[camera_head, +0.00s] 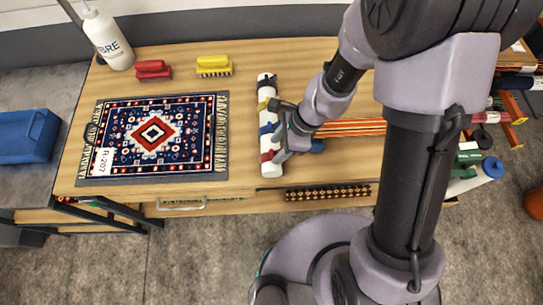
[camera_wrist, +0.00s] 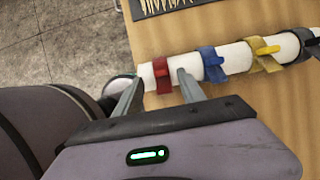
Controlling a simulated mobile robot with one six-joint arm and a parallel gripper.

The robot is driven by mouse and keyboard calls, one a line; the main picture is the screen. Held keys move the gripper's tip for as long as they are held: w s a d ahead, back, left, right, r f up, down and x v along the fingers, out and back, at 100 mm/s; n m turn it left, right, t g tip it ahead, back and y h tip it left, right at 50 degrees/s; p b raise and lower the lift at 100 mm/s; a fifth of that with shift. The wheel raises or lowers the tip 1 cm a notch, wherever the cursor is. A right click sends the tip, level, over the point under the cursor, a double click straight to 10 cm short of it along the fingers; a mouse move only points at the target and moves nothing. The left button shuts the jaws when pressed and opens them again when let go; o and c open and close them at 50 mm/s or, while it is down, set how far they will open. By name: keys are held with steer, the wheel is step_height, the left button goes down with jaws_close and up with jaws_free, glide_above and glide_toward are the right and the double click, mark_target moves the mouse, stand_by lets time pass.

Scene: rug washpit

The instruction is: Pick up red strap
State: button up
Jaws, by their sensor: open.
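The red strap (camera_head: 267,157) is wrapped around the near end of a white roll (camera_head: 268,172) lying on the wooden table. In the wrist view the red strap (camera_wrist: 162,76) lies between the tips of my open gripper (camera_wrist: 160,80), with one finger on each side. I cannot tell whether the fingers touch the roll. In the head view my gripper (camera_head: 282,142) is just over the right side of the roll and hides part of it. A blue strap (camera_wrist: 213,65) and a yellow strap (camera_wrist: 264,54) sit farther along the same roll (camera_wrist: 238,58).
A patterned rug (camera_head: 152,135) lies left of the roll. A red brush (camera_head: 153,70), a yellow brush (camera_head: 214,66) and a white bottle (camera_head: 108,40) stand at the back. Orange rods (camera_head: 352,127) lie right of the roll. Bare table shows between rug and roll.

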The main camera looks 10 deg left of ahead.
mark_target(271, 158)
steer(key=b+x, duration=0.1)
steer(key=x, duration=0.2)
steer(key=shift+w+a, duration=0.1)
steer(key=shift+w, duration=0.05)
steer(key=shift+r, duration=0.1)
jaws_close()
